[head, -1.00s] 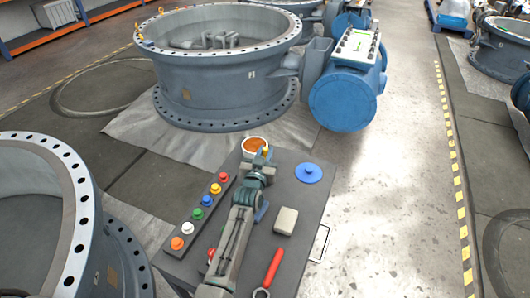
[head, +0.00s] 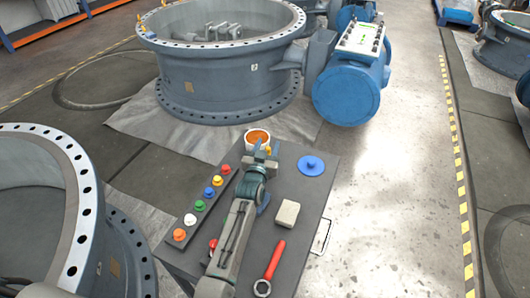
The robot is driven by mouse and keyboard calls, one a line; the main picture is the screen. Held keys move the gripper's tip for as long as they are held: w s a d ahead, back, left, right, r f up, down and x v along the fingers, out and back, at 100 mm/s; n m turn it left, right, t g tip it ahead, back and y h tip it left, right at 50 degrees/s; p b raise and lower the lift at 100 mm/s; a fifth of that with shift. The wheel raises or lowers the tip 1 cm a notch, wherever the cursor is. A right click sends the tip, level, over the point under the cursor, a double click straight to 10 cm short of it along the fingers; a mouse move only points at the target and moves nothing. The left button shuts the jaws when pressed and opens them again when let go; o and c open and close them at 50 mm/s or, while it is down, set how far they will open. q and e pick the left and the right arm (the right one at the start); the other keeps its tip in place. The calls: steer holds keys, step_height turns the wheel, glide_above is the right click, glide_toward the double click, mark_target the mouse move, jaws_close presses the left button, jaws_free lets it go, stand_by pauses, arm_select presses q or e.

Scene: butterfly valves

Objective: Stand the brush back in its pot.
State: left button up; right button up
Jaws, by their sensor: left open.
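The pot (head: 256,135), white with an orange inside, stands at the far edge of the dark table. My left gripper (head: 263,153) is open at the pot's near side and overlaps its front in the head view; whether they touch is unclear. A small yellow bit (head: 268,150) shows at the fingertips; I cannot tell what it belongs to. I cannot clearly make out the brush. A blue piece (head: 264,203) shows beside my left arm, partly hidden, and I cannot tell what it is. My right gripper is not in view.
A strip with several coloured knobs (head: 209,193) lies left of my arm. A blue disc (head: 311,165), a beige block (head: 287,213) and a red-handled wrench (head: 274,262) lie to its right. A large valve ring (head: 225,85) stands behind the table.

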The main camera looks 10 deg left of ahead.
arm_select(q)
steer(key=s+b, duration=0.2)
steer(key=s, duration=0.8)
steer(key=shift+s+a+b, duration=0.2)
steer(key=shift+s+b, duration=0.1)
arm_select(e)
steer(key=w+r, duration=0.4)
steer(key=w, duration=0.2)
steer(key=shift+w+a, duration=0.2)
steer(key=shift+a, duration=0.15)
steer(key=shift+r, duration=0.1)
arm_select(q)
steer(key=shift+f, duration=0.1)
